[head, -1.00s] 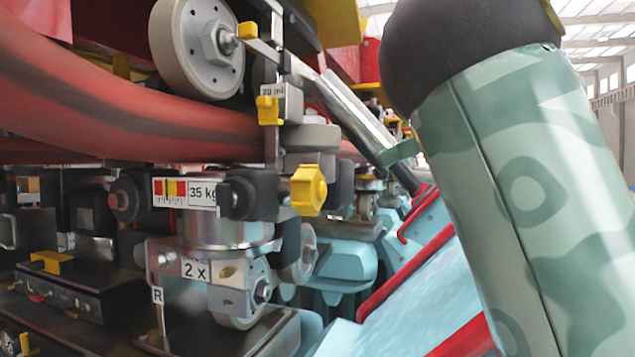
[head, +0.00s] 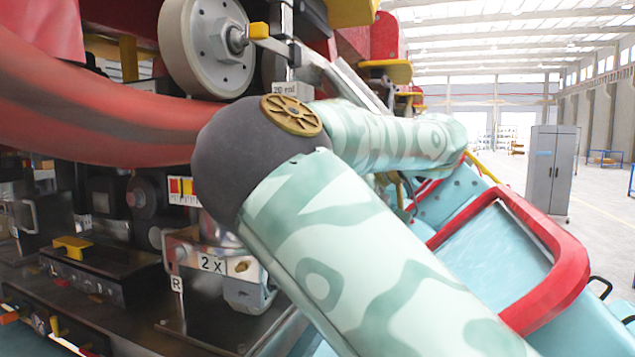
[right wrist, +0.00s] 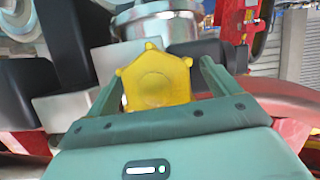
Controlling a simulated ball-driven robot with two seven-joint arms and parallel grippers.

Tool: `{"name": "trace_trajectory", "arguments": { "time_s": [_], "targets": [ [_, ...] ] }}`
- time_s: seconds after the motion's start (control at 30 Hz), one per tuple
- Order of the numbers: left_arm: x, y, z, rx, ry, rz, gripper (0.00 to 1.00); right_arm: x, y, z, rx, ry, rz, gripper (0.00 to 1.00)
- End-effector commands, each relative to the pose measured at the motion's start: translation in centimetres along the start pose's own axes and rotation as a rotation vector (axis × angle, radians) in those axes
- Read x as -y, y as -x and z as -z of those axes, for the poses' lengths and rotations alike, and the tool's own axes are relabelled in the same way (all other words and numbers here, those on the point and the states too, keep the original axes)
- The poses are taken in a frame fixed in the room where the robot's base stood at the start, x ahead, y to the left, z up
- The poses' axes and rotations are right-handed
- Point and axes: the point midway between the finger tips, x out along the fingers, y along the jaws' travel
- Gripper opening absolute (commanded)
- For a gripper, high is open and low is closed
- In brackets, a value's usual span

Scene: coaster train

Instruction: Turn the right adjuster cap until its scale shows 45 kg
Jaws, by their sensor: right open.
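The yellow lobed adjuster cap (right wrist: 158,78) shows face-on in the right wrist view. My right gripper (right wrist: 161,76) is open, with one green finger on each side of the cap. I cannot tell whether the fingers touch it. In the head view my right arm hides the cap and this gripper. The red, yellow and white scale (head: 183,190) of the adjuster shows only at its left part; its number is hidden behind my arm. A plate marked R (head: 177,284) sits below it. My left gripper is not in view.
A grey wheel (head: 207,45) and a thick red rail (head: 100,115) lie above the adjuster. A label marked 2 X (head: 211,264) is below it. A blue coaster car with a red bar (head: 560,245) stands at right. A grey cabinet (head: 551,172) is farther off in the hall.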

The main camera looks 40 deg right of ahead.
Motion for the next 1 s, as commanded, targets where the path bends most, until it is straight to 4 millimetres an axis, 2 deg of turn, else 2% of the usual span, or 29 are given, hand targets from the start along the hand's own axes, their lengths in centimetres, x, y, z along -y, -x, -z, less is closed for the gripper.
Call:
{"name": "trace_trajectory", "arguments": {
  "time_s": [0.2,0.37,0.73,1.0],
  "targets": [
    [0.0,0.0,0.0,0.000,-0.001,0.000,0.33,0.0,0.0,0.0,-0.001,0.000,0.000,0.88],
    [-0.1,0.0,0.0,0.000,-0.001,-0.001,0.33,0.0,0.0,0.0,-0.001,0.000,-0.001,0.44],
    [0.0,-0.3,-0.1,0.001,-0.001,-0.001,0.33,-0.1,0.0,0.1,-0.004,-0.028,0.010,0.44],
    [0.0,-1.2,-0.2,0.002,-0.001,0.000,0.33,-0.1,0.1,0.1,-0.009,-0.168,0.069,0.44]
  ]
}}
